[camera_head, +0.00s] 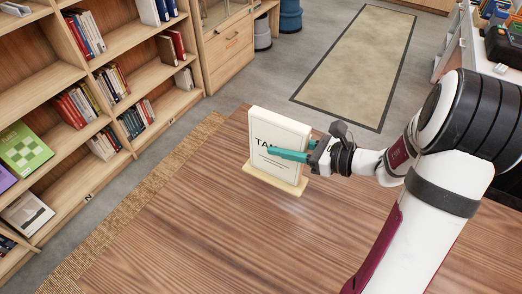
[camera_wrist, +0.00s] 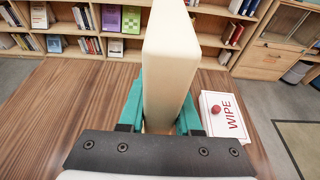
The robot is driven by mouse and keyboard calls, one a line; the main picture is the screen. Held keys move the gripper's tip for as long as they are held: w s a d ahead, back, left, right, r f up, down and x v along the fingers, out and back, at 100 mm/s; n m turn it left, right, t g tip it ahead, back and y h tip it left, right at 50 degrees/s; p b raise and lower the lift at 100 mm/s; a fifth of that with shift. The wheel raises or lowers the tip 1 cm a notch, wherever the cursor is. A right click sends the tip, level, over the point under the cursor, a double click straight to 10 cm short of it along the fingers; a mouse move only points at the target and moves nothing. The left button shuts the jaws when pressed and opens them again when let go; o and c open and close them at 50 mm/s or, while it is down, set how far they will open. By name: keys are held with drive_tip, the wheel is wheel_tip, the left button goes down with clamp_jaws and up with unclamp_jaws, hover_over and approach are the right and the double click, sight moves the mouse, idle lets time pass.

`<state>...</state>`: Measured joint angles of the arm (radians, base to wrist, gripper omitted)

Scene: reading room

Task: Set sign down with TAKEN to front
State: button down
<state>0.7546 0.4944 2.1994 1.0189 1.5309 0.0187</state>
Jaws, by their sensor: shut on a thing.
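The sign (camera_head: 275,130) is a white upright panel on a pale wooden base (camera_head: 262,180). Its lettered face, reading "TA" with the rest covered by a finger, is turned toward the head camera. My gripper (camera_head: 292,155) reaches in from the right and is shut on the panel, with one teal finger across the front and the other behind it. In the wrist view the sign (camera_wrist: 172,65) is a cream edge between both teal fingers. The base is at or just above the brown wooden table (camera_head: 180,235); I cannot tell if it touches.
Bookshelves (camera_head: 90,90) stand beyond the table at left. The near and left tabletop is clear. A beige rug (camera_head: 360,60) lies on the floor behind.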

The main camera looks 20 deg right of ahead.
sight(250, 142)
drive_tip(key=w+a, duration=0.1)
drive_tip(key=a, duration=0.1)
drive_tip(key=w+a+f+m+t+h, duration=0.1)
drive_tip(key=w+a, duration=0.1)
drive_tip(key=w+a+f+m+h, duration=0.1)
drive_tip(key=w+a, duration=0.1)
drive_tip(key=shift+w+a+t, duration=0.1)
drive_tip(key=shift+a+t, duration=0.3)
drive_tip(key=a+f+m+t+h, duration=0.2)
drive_tip(key=a+f+m+h, duration=0.2)
drive_tip(key=f+m+h, duration=0.3)
drive_tip(key=shift+f+h, duration=0.6)
drive_tip(key=shift+h, duration=0.1)
drive_tip(key=shift+w, duration=0.1)
drive_tip(key=c, duration=0.5)
unclamp_jaws()
